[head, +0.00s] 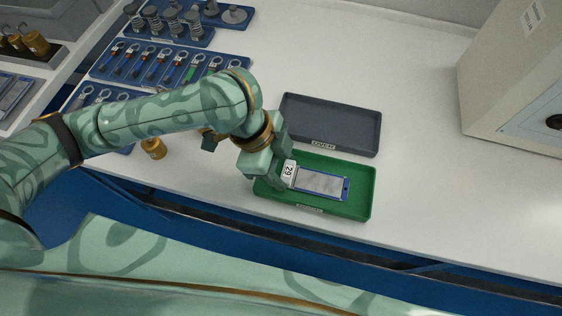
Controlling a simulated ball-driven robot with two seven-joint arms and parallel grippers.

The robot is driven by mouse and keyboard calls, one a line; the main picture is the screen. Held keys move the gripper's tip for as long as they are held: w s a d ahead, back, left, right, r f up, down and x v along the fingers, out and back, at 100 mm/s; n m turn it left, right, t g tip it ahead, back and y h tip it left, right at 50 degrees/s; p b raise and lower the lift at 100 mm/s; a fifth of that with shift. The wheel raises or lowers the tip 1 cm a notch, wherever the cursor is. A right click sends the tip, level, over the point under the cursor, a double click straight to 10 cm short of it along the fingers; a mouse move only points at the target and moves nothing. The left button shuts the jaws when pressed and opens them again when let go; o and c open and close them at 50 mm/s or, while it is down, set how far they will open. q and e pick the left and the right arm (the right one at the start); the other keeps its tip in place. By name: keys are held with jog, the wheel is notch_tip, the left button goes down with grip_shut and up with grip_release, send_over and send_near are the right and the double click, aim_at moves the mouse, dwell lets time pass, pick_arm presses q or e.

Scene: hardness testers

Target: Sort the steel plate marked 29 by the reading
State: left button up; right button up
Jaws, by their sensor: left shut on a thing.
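The steel plate marked 29 (322,184) is a flat grey plate with a blue edge and a white label reading 29 at its left end. It is over the green tray (366,190); I cannot tell whether it touches the tray floor. My left gripper (284,172) comes in from the left and is shut on the plate's labelled end. Behind the green tray lies an empty dark grey tray (330,124). Both trays have small labels on their front walls, too small to read surely. My right gripper is not in view.
A brass-coloured cylinder (153,148) stands left of my gripper. Blue racks (150,62) with several tools and springs fill the back left. A large beige machine (520,75) stands at the right. The white bench (430,140) is clear between trays and machine.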

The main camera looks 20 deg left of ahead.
pick_arm(q)
jog(key=shift+f, duration=0.1)
jog(key=o, duration=1.2)
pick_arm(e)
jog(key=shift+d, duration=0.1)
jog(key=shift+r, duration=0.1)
pick_arm(q)
jog(key=p+v, duration=0.8)
jog(key=v, duration=0.8)
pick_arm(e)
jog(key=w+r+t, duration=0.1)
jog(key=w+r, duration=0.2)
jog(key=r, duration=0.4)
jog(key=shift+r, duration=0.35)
